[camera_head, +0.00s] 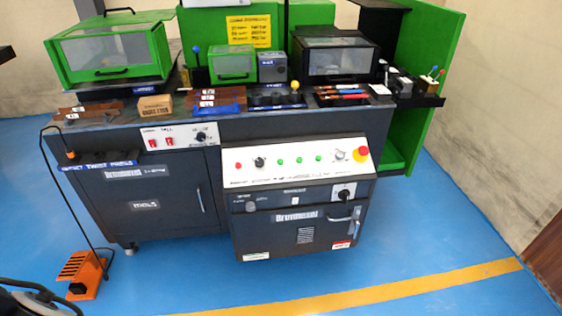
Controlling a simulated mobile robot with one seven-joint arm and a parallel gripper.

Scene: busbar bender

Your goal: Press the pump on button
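The busbar bender is a dark grey bench machine with green guards. Its sloped white control panel (290,174) is on the front at centre right. On the panel, from left to right, are a small red button or lamp (238,166), a black knob (259,162), three green buttons or lamps (279,161), a silver switch (340,155) and a large red mushroom button on yellow (361,154). The labels are too blurred to tell which is the pump on button. Nothing covers the panel. My gripper cannot be made out in this view.
An orange foot pedal (82,273) with a cable stands on the floor at left. A cabinet handle (340,219) sticks out below the panel. The blue floor (185,275) in front is clear, with a yellow line (370,294) across it. A dark rounded object shows at the lower left corner.

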